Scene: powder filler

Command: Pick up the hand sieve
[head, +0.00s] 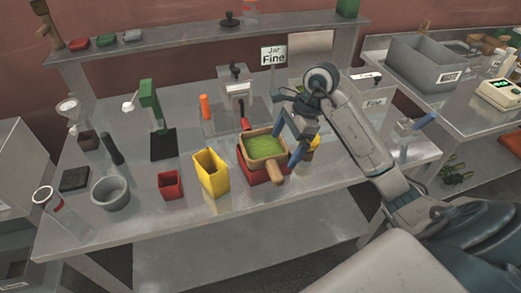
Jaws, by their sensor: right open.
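A square wooden-framed tool with a short brown handle, which looks like the hand sieve (276,177), sits on a red container (254,174) near the middle of the bench. Green powder or mesh fills its frame, and its handle points towards the front. My right gripper (287,142) is open, its blue fingers at the right side of the sieve frame. I cannot tell whether a finger touches the frame. My left gripper is not in view.
A yellow box (211,174) and a small red box (170,187) stand left of the sieve on the metal bench (240,232). A grey bowl (110,192) is farther left. A "Jar Fine" sign (273,56) stands behind. The bench's front strip is clear.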

